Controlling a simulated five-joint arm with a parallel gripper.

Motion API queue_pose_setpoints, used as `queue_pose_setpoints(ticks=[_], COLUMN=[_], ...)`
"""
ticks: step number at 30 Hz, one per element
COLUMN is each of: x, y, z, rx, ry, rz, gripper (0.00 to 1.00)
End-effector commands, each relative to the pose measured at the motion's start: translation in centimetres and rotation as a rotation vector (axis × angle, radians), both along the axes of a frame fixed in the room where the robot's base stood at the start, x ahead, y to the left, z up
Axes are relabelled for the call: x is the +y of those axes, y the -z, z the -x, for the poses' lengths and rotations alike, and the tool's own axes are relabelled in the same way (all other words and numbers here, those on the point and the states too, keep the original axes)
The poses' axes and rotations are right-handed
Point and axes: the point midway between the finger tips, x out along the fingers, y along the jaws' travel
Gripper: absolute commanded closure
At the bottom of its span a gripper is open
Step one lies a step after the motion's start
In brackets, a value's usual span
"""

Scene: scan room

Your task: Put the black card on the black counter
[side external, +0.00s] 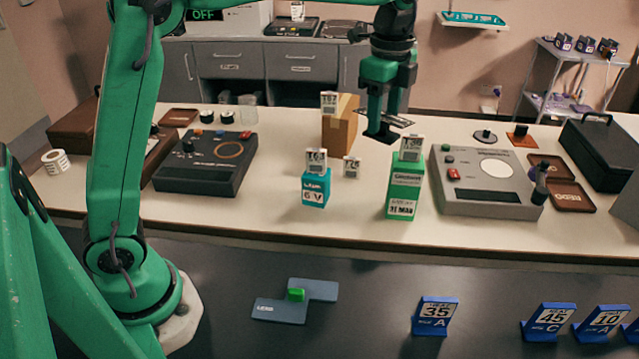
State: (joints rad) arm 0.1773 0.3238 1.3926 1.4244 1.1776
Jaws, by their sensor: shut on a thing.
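My gripper (389,122) is shut on a thin, flat black card (383,138) and holds it above the white tabletop, between the cardboard box and the green box. The jaws partly cover the card. A black counter device (205,177) with an orange ring and small knobs on top stands on the tabletop at the left, well away from the card. Its top looks free of any card.
A cardboard box (341,130), a teal 6 V box (315,188) and a tall green box (403,192) stand near my gripper. A grey device (480,198) stands to the right. The dark front surface holds blue number stands (434,318).

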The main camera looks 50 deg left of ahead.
Motion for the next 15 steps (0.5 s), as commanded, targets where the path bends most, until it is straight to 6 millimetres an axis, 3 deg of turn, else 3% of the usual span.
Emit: queue_pose_setpoints(ticks=[1,6,15], x=[-1.7,-6.3,-13.4], y=[-0.1,0.0,0.1], z=[0.8,3.6,9.5], rx=[-0.001,-0.002,-0.002], ry=[0.029,0.102,0.233], rz=[0.000,0.000,0.001], gripper=[0.76,0.76,0.76])
